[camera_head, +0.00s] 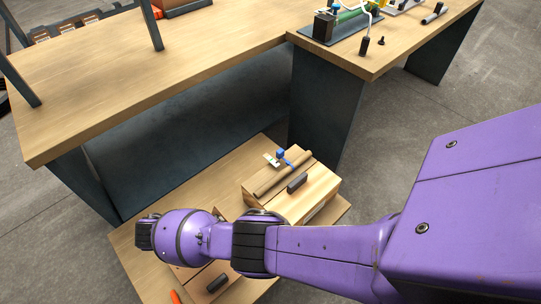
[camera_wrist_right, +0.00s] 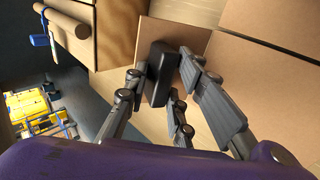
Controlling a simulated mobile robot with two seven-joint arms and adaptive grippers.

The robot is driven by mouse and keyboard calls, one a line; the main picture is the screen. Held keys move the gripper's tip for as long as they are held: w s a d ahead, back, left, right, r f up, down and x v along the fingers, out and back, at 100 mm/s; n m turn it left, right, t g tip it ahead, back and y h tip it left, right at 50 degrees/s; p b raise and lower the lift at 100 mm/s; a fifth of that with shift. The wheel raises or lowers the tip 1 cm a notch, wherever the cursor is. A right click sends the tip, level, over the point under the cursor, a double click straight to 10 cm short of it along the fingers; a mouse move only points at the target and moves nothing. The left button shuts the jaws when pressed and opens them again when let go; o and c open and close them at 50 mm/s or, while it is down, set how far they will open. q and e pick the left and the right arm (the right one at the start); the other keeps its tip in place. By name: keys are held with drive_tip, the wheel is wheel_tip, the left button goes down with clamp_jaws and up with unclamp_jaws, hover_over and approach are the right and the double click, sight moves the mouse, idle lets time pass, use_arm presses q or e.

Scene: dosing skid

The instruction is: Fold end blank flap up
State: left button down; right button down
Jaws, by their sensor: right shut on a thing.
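My right gripper (camera_wrist_right: 161,68) is shut on a black block-shaped handle (camera_wrist_right: 158,82) in the right wrist view, with its fingers on either side of it. The handle sits against a small brown cardboard panel (camera_wrist_right: 152,99), which looks like the end blank flap. Larger cardboard panels (camera_wrist_right: 270,60) lie to the right of it. In the head view, my purple right arm crosses the low table and hides the right gripper. A brown panel with a black handle (camera_head: 218,283) shows below the arm; I cannot tell whether it is the held one. My left gripper is out of view.
A wooden block (camera_head: 318,190) with a rod, a black handle and a blue fitting stands on the low wooden table (camera_head: 160,180). The higher bench (camera_head: 200,70) rises behind, with dosing equipment (camera_head: 345,25) at the upper right. An orange item (camera_head: 175,296) shows at the bottom.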

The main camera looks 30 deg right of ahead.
drive_tip(key=shift+s+a+f, duration=0.4)
drive_tip(key=shift+a+f, duration=0.15)
drive_tip(key=shift+a, duration=0.15)
drive_tip(key=c, duration=1.7)
unclamp_jaws()
drive_tip(key=shift+f, duration=0.1)
drive_tip(key=shift+o, duration=0.2)
drive_tip(key=shift+w, duration=0.15)
drive_tip(key=a+r, duration=0.5)
drive_tip(key=a, duration=0.2)
drive_tip(key=shift+s+a+p, duration=0.2)
drive_tip(key=shift+s+p, duration=0.05)
drive_tip(key=shift+p, duration=0.05)
drive_tip(key=v, duration=1.2)
drive_tip(key=shift+r, duration=0.15)
